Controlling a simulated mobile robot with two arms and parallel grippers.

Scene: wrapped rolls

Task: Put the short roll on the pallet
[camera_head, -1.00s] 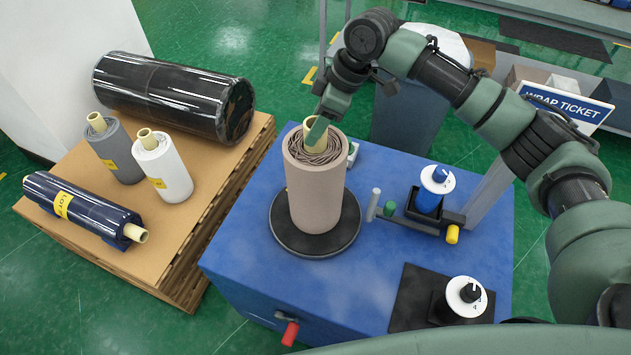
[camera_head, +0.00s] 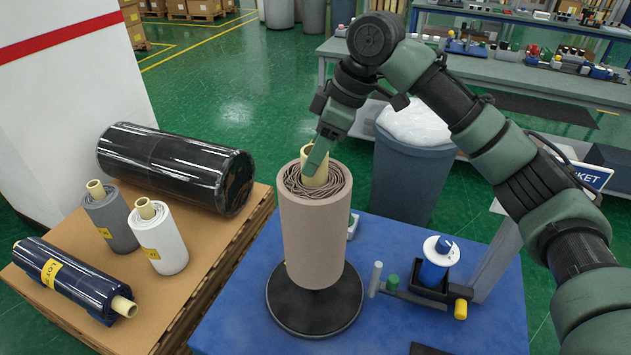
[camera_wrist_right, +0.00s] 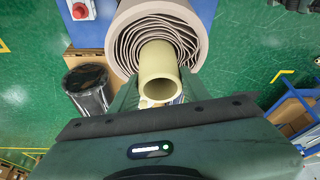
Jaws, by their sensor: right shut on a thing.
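A taupe wrapped roll (camera_head: 317,235) stands upright over a black round turntable (camera_head: 315,312) on the blue bench. Its base appears lifted a little off the disc. My right gripper (camera_head: 319,160) is shut on the pale core sticking out of its top. The right wrist view shows the core (camera_wrist_right: 158,72) between the fingers and the crinkled wrap layers around it. The pallet (camera_head: 150,298), topped with brown board, is to the left, with bare board at its front and right. My left gripper is not in view.
The pallet carries a large black roll (camera_head: 175,168), a grey roll (camera_head: 110,222), a white roll (camera_head: 160,243) and a lying navy roll (camera_head: 70,280). A blue dial device (camera_head: 436,262) stands on the bench (camera_head: 390,240). A grey bin (camera_head: 410,180) stands behind.

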